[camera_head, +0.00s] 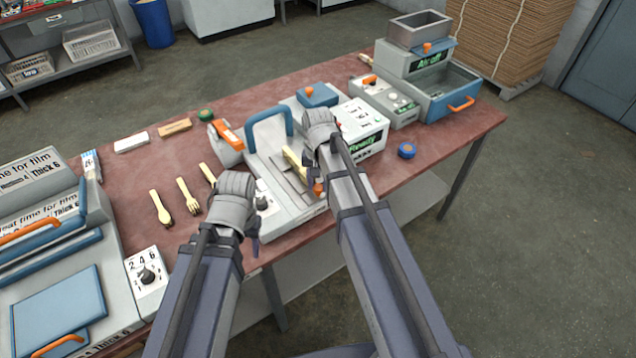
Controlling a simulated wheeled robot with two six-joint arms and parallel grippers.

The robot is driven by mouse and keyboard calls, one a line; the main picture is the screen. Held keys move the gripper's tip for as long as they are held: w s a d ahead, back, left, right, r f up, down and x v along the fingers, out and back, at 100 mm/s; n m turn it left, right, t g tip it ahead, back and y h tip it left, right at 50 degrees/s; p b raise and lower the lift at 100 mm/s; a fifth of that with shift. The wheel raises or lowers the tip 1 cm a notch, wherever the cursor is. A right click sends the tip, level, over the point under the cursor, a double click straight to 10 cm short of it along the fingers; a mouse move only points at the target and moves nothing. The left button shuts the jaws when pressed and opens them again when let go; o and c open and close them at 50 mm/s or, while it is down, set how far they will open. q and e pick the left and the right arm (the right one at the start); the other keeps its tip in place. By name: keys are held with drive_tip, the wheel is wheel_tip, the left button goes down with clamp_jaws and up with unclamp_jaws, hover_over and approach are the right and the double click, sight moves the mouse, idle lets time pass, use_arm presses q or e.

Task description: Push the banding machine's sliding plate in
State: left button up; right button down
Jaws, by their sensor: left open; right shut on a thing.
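The banding machine (292,215) is a pale grey unit with a blue arch (268,122) and a dial at its front left. Its sliding plate (290,178) shows as a grey strip with a yellow wooden piece (293,162) lying along it. An orange knob (317,188) shows at the plate's near end, beside my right arm. My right gripper (322,145) is over the machine's right side, shut, apparently on that knob; its fingertips are hidden behind my arm. My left gripper (255,241) is open by the machine's front left corner, mostly hidden by its own wrist.
Wooden cutlery (188,196) lies left of the machine. The film sealer (60,290) fills the left end.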

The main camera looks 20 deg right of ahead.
sight(288, 150)
drive_tip(key=shift+w, duration=0.1)
drive_tip(key=w+a, duration=0.2)
drive_tip(key=w, duration=0.3)
drive_tip(key=w+a, duration=0.1)
drive_tip(key=w, duration=0.4)
drive_tip(key=w+a, duration=0.2)
drive_tip(key=w, duration=0.3)
drive_tip(key=shift+w+a, duration=0.2)
drive_tip(key=shift+a, duration=0.1)
drive_tip(key=c, duration=0.5)
unclamp_jaws()
drive_tip(key=shift+r, duration=0.15)
wheel_tip(288, 150, up, 8)
drive_tip(key=p, duration=0.8)
drive_tip(key=shift+f, duration=0.2)
drive_tip(key=shift+f, duration=0.1)
